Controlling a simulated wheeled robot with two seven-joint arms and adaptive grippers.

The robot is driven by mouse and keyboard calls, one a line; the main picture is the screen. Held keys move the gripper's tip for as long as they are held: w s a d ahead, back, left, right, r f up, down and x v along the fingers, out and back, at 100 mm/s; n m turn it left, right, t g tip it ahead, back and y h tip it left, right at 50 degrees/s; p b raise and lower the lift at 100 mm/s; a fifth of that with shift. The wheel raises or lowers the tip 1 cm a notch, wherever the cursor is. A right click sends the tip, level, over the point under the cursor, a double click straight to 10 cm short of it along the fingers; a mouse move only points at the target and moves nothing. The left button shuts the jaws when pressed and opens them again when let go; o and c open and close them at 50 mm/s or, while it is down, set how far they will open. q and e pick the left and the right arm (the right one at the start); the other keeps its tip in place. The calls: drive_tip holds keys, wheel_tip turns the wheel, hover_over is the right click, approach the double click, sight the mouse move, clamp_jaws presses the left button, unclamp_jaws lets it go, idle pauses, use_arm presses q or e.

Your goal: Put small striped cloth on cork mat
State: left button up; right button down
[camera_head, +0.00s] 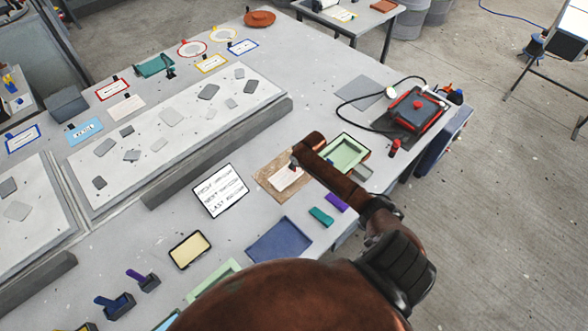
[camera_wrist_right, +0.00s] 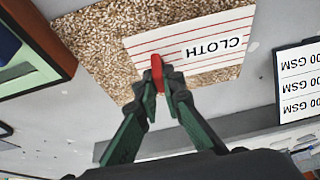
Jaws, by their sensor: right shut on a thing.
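The small striped cloth (camera_wrist_right: 215,45) is white with red stripes and the word CLOTH, and has a red tab (camera_wrist_right: 157,72) at its near edge. My right gripper (camera_wrist_right: 163,88) is shut on this tab. The cloth is over the speckled brown cork mat (camera_wrist_right: 90,45), which shows to its left and along its near edge. I cannot tell whether the cloth rests on the mat or hangs just above it. In the head view, the cloth (camera_head: 284,179) is over the mat (camera_head: 264,177), partly hidden by my right gripper (camera_head: 295,163). My left gripper is not in view.
A green tray (camera_head: 346,152) stands close right of the mat. A white text card (camera_head: 220,190) lies to its left. A blue mat (camera_head: 280,240), a teal block (camera_head: 321,216) and a yellow-faced tray (camera_head: 189,250) are nearer. A red-and-black device (camera_head: 416,108) stands at the right.

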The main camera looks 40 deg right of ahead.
drive_tip(key=shift+w+d+f, duration=0.15)
drive_tip(key=shift+d+f, duration=0.05)
drive_tip(key=shift+f, duration=1.55)
drive_tip(key=shift+f, duration=0.1)
drive_tip(key=c, duration=2.1)
unclamp_jaws()
drive_tip(key=v, duration=1.2)
